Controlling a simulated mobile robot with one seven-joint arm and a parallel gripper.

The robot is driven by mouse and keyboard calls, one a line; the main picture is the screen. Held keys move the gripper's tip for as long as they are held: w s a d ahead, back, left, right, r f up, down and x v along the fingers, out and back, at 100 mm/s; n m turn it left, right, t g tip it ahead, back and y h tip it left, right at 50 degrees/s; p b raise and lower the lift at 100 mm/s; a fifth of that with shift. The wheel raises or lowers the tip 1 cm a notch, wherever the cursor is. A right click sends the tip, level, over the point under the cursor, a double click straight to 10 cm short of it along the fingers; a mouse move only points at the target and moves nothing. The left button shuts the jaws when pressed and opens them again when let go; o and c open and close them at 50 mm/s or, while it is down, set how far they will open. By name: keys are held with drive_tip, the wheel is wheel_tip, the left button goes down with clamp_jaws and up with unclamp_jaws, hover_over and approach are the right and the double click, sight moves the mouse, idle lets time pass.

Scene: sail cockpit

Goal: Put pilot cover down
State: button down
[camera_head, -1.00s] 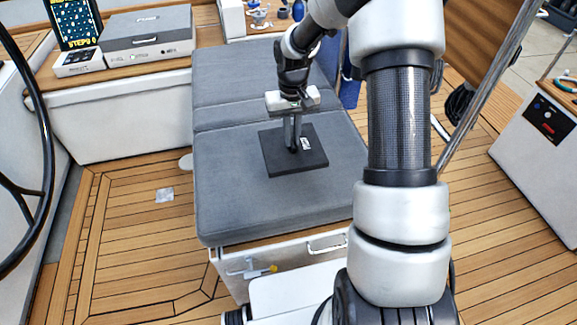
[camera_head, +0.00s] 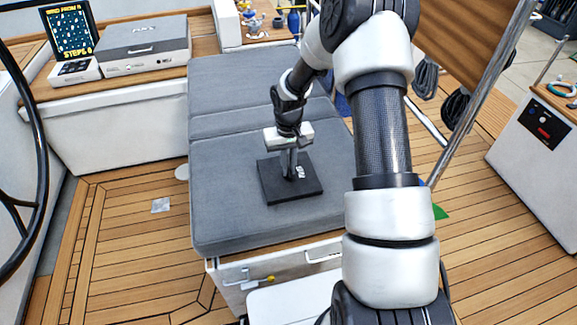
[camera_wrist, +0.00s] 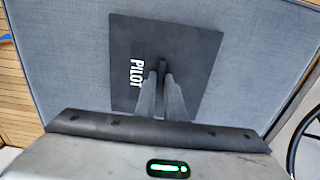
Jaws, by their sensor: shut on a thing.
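The pilot cover (camera_head: 278,190) is a flat, dark square plate with a white label. In the wrist view the cover (camera_wrist: 195,50) shows the word PILOT and a small raised grip at its middle. My gripper (camera_head: 289,175) is above the middle of the cover, fingers pointing down. In the wrist view my gripper (camera_wrist: 162,75) has its fingers shut on that raised grip. The cover is level over the grey cushion (camera_head: 225,165). I cannot tell whether its underside touches the cushion.
A grey case (camera_head: 145,45) and a game screen (camera_head: 68,32) stand on the bench at the back left. A black steering wheel (camera_head: 38,130) is at the left edge. A steel pole (camera_head: 490,85) rises at the right. The cushion around the cover is bare.

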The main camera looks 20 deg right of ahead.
drive_tip(key=c, duration=1.8)
unclamp_jaws()
drive_tip(key=shift+f, duration=0.1)
drive_tip(key=shift+c, duration=0.2)
